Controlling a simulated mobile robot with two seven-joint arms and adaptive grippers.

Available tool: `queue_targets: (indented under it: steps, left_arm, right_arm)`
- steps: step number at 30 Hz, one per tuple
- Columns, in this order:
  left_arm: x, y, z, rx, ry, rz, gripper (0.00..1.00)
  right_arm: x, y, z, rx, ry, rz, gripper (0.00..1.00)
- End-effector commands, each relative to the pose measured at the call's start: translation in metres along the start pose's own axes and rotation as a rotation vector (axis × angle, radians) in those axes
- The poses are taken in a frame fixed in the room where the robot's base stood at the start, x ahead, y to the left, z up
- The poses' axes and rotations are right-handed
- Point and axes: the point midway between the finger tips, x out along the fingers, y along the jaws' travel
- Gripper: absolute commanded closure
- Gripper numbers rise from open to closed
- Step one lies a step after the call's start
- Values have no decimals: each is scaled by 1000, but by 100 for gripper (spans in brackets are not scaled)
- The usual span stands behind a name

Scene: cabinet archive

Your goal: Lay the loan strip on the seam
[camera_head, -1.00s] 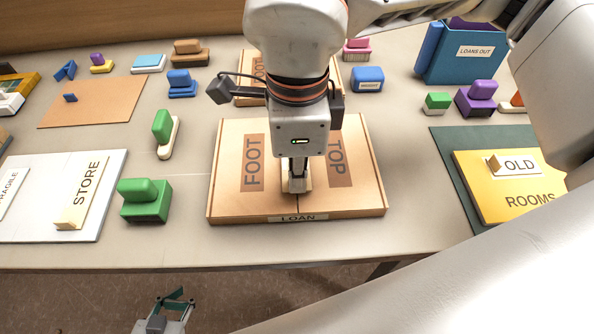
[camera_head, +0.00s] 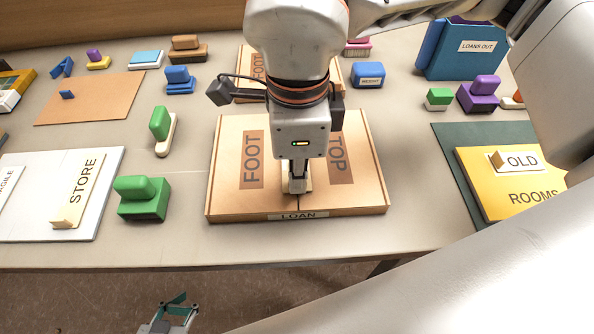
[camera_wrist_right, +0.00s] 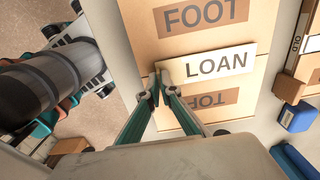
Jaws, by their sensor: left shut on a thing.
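The loan strip (camera_wrist_right: 217,63) is a cream strip reading LOAN. In the right wrist view it lies over the middle of the brown box (camera_wrist_right: 207,48), between FOOT and TOP, along the line of the seam. The seam (camera_head: 299,207) shows in front of it in the head view. My right gripper (camera_head: 297,188) points down at the strip's near end. Its fingertips (camera_wrist_right: 157,86) are close together there; whether they grip is unclear. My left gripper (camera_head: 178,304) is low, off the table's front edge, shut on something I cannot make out.
A white STORE board (camera_head: 110,190) and a green stamp (camera_head: 144,199) stand left of the box. A yellow ROOMS box (camera_head: 478,190) lies right. Another brown box (camera_head: 250,65) is behind. My right arm hides the table's front right.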

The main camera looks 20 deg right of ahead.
Motion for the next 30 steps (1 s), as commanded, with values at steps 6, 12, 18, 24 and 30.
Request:
queue_targets:
  steps: [6,12,18,24,30]
  left_arm:
    - [2,-3,-4,2,7,-4,100]
    - [3,-4,-6,3,11,-6,100]
    - [3,-4,-6,3,11,-6,100]
    - [2,-3,-4,2,8,-5,100]
    - [-1,-2,0,1,0,-2,100]
  right_arm:
    - [0,0,0,0,0,0,92]
    - [0,0,0,0,0,0,76]
    - [0,0,0,0,0,0,79]
    - [0,0,0,0,0,0,79]
    - [-1,0,0,0,0,0,79]
